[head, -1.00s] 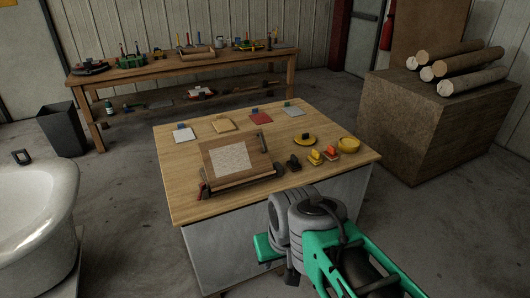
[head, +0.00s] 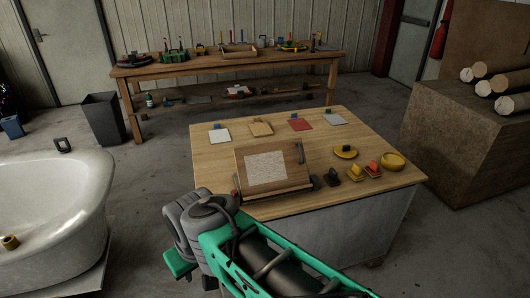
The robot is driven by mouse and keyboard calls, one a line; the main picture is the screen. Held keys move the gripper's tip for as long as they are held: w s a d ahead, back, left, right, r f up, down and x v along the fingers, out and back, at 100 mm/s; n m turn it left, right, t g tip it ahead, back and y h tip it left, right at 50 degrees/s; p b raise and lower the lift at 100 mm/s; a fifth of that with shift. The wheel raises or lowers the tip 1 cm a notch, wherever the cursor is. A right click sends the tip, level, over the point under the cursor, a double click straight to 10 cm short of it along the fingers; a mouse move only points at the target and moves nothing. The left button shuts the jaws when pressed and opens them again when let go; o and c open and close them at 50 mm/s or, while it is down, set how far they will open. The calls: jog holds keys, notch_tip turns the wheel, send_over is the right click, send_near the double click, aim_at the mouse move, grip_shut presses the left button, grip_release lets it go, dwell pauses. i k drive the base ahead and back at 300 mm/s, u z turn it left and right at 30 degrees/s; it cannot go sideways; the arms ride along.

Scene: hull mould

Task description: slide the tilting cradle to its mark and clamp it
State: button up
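The tilting cradle (head: 245,163) is a brown wooden board with a pale speckled sheet on it, tilted up on the wooden table (head: 225,178). I cannot make out the mark. My grey and green arm reaches in from the bottom and covers the table's front left corner. My gripper (head: 208,281) hangs low in front of the table, apart from the cradle. Its fingers are too dark and hidden to judge.
Several coloured pads (head: 300,124) lie along the table's back. Yellow dishes (head: 392,160) and small black and orange items stand at its right. A white tub (head: 60,200) is at left, a log-topped block (head: 455,140) at right, and a workbench (head: 150,72) behind. Floor shows between them.

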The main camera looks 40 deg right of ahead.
aim_at(268, 169)
jog(key=z, duration=0.2)
jog(key=i, duration=0.85)
jog(key=z, duration=0.7)
